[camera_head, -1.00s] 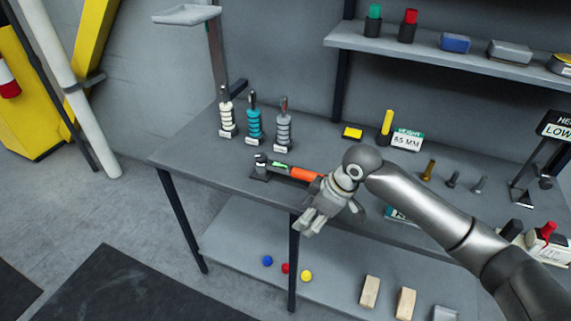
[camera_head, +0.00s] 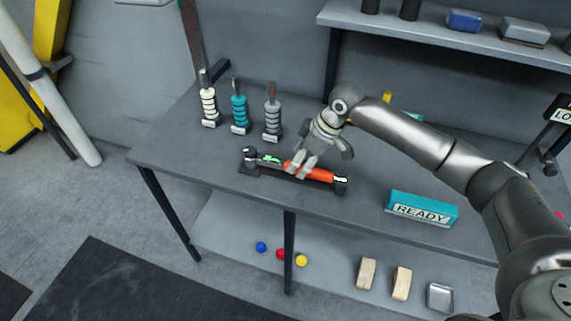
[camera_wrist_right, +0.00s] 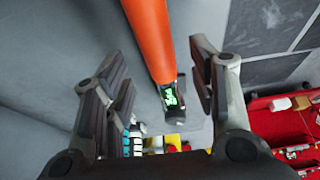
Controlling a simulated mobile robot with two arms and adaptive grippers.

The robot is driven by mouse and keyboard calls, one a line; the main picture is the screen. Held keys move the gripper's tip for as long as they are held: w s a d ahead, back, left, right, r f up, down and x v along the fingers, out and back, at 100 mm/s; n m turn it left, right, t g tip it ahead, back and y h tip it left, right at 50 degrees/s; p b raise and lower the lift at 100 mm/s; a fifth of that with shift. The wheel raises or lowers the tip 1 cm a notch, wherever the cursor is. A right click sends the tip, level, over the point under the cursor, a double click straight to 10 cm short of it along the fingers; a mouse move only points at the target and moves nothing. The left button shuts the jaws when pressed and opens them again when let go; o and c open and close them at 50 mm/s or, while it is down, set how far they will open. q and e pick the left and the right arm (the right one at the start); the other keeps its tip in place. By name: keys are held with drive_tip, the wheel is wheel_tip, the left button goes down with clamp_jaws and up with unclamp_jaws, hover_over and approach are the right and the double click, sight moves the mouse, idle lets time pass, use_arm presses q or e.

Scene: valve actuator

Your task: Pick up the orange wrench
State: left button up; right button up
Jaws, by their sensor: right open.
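The orange wrench (camera_head: 318,173) lies along a dark cradle (camera_head: 262,171) near the front edge of the workbench, with a green display (camera_head: 268,159) and dark head at its left end. My right gripper (camera_head: 299,168) reaches down over the orange handle, fingers pointing at it. In the right wrist view the orange handle (camera_wrist_right: 150,35) and its lit green display (camera_wrist_right: 170,96) show between the two spread fingers (camera_wrist_right: 158,85), with gaps on both sides. The gripper is open; whether a finger touches the handle I cannot tell. My left gripper is not in view.
Three ringed stands, white (camera_head: 208,105), teal (camera_head: 239,113) and grey (camera_head: 272,118), stand behind the wrench. A teal READY sign (camera_head: 421,208) sits to the right. A shelf (camera_head: 420,30) hangs above the back. The bench left of the cradle is clear.

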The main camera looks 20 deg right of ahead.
drive_tip(key=x, duration=0.2)
drive_tip(key=p+x, duration=0.1)
drive_tip(key=x, duration=0.1)
drive_tip(key=shift+w+a, duration=0.15)
drive_tip(key=shift+a, duration=0.2)
drive_tip(key=shift+w+f, duration=0.1)
drive_tip(key=shift+f, duration=0.25)
drive_tip(key=c, duration=0.5)
clamp_jaws()
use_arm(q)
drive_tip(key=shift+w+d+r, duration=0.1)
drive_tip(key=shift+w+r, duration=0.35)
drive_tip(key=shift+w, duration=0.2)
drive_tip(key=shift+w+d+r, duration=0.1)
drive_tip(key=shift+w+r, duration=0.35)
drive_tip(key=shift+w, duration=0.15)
